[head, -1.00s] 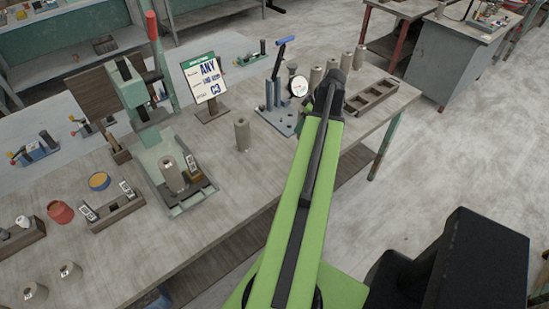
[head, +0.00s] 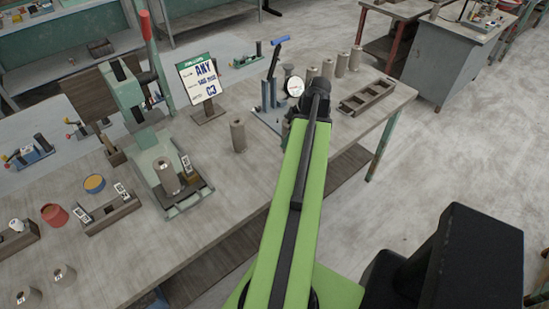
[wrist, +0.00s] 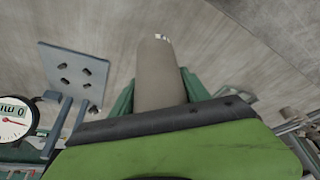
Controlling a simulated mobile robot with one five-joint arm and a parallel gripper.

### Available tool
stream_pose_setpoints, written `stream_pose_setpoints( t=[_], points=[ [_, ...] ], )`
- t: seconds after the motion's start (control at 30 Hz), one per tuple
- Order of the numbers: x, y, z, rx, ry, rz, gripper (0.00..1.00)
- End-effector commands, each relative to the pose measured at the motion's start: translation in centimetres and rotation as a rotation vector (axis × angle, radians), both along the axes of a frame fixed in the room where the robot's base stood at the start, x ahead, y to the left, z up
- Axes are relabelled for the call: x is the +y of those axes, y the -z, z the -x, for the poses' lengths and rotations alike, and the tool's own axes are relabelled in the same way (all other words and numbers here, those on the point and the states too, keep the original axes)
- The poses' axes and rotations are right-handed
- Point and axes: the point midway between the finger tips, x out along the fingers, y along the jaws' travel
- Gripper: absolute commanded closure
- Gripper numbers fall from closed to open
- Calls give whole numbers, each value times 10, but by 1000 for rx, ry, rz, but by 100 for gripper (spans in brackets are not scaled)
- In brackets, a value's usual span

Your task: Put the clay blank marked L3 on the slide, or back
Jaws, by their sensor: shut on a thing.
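My gripper (wrist: 159,88) is shut on a clay blank (wrist: 160,72), a plain grey-brown cylinder, in the wrist view. A small white and dark tag shows at its far end, too small to read. In the head view my arm hides the gripper and the held blank, beside the gauge stand. A green press (head: 128,92) stands at the left, with a grey tray-like base (head: 184,208), perhaps the slide. A tagged clay blank (head: 167,178) stands on that base. Another clay blank (head: 238,136) stands alone on the bench. I cannot read L3 anywhere.
A dial gauge (head: 295,87) is close left of my arm's end; it also shows in the wrist view (wrist: 14,121). A sign (head: 202,80) stands behind the lone blank. Several blanks (head: 327,69) and an empty rack (head: 368,97) are at the back right. The front middle bench is clear.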

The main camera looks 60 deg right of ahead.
Motion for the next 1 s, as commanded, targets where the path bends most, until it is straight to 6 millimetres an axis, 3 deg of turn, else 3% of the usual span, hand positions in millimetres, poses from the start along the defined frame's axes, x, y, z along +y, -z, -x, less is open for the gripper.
stream_pose_setpoints(
  t=[0.03, 0.1, 0.3, 0.47, 0.73, 1.0],
  points=[
    [9, 15, -10, -1, -2, 0, 100],
    [18, 23, -21, -1, -2, 0, 100],
    [30, 30, -38, 0, 2, 0, 100],
    [30, 33, -39, 0, 3, 0, 100],
    [29, 73, -38, -1, 3, -1, 100],
    [29, 69, -38, -1, 4, 0, 100]
  ],
)
